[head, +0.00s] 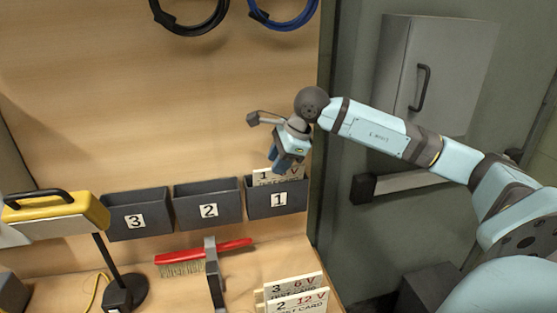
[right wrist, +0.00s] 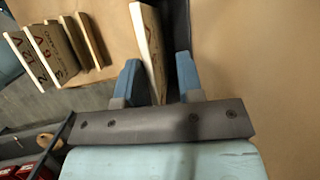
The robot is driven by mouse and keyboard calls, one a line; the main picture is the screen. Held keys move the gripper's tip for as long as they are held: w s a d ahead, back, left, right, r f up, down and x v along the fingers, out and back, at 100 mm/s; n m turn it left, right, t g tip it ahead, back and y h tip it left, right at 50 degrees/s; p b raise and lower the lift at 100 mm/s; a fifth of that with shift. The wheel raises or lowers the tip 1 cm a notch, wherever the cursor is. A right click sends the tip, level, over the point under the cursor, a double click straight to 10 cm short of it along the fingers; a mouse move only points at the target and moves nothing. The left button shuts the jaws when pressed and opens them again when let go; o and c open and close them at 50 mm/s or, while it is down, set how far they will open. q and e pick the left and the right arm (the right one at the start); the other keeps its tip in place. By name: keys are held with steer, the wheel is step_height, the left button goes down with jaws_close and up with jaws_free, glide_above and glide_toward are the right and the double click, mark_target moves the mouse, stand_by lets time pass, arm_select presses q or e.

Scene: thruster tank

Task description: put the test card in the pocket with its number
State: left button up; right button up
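A pale test card (head: 278,175) marked 1 stands in the pocket labelled 1 (head: 265,206), its upper part showing above the rim. My right gripper (head: 283,165) is above that pocket, pointing down at the card. In the right wrist view the card (right wrist: 147,45) is between the two spread fingers of my right gripper (right wrist: 158,78), with a gap on the right side, so it looks open. Cards marked 3, 6 V (head: 292,287) and 2, 12 V (head: 300,302) stand at the front; cards also show in the wrist view (right wrist: 52,50). My left gripper is not in view.
Pockets 2 (head: 208,204) and 3 (head: 137,216) hang to the left and look empty. A red brush (head: 202,256), a dark hammer-like tool (head: 213,272) and a yellow device (head: 60,212) are below or left. A grey cabinet (head: 436,60) stands right.

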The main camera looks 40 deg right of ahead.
steer(key=shift+r, duration=0.1)
steer(key=b+v, duration=0.1)
steer(key=v, duration=1.2)
steer(key=shift+s+r+b, duration=0.2)
steer(key=shift+r+b, duration=0.1)
stand_by(0.4)
